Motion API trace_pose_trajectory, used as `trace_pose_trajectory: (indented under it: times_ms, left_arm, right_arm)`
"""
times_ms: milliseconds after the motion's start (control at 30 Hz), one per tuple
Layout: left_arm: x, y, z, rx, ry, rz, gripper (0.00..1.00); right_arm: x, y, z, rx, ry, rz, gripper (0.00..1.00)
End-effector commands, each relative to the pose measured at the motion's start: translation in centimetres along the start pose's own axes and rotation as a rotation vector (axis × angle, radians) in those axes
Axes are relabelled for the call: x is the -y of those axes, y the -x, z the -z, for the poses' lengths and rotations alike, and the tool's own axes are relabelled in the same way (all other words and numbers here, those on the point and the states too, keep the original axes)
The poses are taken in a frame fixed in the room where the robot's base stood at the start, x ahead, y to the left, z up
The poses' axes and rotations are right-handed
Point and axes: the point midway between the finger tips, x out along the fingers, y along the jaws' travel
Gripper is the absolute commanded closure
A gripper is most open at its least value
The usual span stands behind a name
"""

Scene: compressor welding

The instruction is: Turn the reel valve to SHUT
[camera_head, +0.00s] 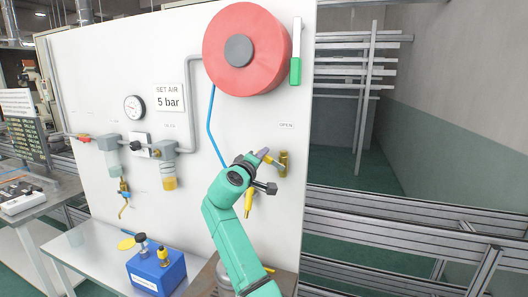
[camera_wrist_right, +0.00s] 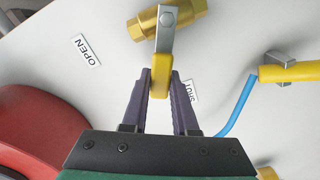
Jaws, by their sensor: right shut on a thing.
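The brass reel valve (camera_head: 283,163) sits on the white panel below the red hose reel (camera_head: 240,49). In the right wrist view the brass valve body (camera_wrist_right: 183,17) is at the top. Its grey lever (camera_wrist_right: 166,35) ends in a yellow grip, which lies between the two dark fingers of my right gripper (camera_wrist_right: 161,82). The jaws are shut on this grip. The lever points away from the OPEN label (camera_wrist_right: 87,50), and its grip is beside the partly covered SHUT label (camera_wrist_right: 190,92). In the head view my right gripper (camera_head: 262,160) hides most of the lever. My left gripper is not in view.
A yellow tool (camera_head: 249,203) on the blue hose (camera_head: 211,125) hangs just below my gripper. A gauge (camera_head: 134,106) and filter units are on the panel's left. A blue box (camera_head: 157,273) stands on the white table (camera_head: 88,258). Metal rails lie to the right.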

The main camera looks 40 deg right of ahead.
Motion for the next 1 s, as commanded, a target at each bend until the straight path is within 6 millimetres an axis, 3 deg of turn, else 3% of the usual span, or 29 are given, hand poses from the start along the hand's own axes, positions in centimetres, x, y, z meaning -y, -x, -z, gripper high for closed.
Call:
trace_pose_trajectory:
  times_ms: [500, 1000]
  left_arm:
    - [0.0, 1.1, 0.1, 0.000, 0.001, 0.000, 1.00]
    - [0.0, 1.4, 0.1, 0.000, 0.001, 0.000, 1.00]
  right_arm:
    - [1.9, -0.1, -0.5, 0.004, 0.388, -0.008, 1.00]
    - [2.4, -0.1, -0.8, 0.004, 0.479, -0.010, 1.00]
